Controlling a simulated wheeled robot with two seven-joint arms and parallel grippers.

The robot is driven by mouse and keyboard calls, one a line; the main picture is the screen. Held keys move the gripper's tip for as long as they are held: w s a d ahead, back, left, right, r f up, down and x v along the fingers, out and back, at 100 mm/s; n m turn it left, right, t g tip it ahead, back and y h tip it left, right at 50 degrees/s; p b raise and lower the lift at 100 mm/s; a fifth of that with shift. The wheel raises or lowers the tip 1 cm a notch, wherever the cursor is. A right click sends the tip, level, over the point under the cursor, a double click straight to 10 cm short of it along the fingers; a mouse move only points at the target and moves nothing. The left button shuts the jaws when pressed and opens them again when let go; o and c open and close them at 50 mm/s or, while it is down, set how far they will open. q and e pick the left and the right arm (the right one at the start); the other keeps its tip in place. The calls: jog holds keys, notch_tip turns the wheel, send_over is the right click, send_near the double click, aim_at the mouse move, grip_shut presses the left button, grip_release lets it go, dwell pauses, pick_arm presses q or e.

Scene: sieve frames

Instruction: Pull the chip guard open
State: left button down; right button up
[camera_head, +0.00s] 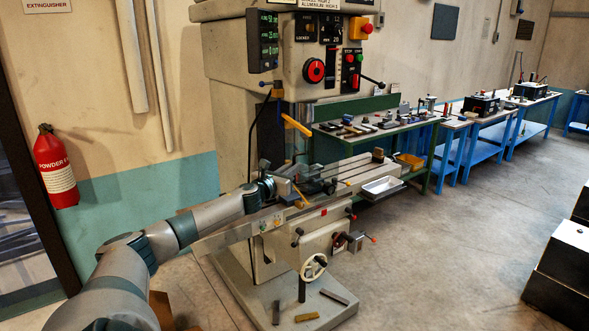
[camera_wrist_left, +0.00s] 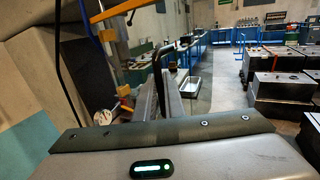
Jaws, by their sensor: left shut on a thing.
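The milling machine (camera_head: 238,75) stands against the wall. A yellow bar (camera_head: 296,125), which looks like part of the chip guard, sticks out below its head; any clear pane is hard to make out. It also shows in the left wrist view (camera_wrist_left: 115,11). My left gripper (camera_head: 322,175) reaches over the machine's table from the left. In the left wrist view its fingers (camera_wrist_left: 161,88) are close together around a thin dark bar (camera_wrist_left: 158,62), which looks like the guard's handle. The exact contact is hidden. My right gripper is not in view.
A green bench (camera_head: 372,130) with several tools and blue benches (camera_head: 484,133) stand behind. A red extinguisher (camera_head: 55,168) hangs at left.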

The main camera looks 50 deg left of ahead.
pick_arm(q)
jog(key=shift+s+a+r, duration=0.1)
jog(key=shift+a+r, duration=0.3)
jog(key=shift+a, duration=0.05)
jog(key=c, duration=2)
grip_release()
jog(key=shift+o, duration=0.8)
jog(key=shift+w+a+f, duration=0.1)
jog(key=shift+w+f, duration=0.1)
jog(key=shift+f, duration=0.1)
jog(key=b+v, duration=0.2)
jog(key=v, duration=1.5)
jog(key=shift+f+b, duration=0.3)
jog(key=shift+f, duration=0.05)
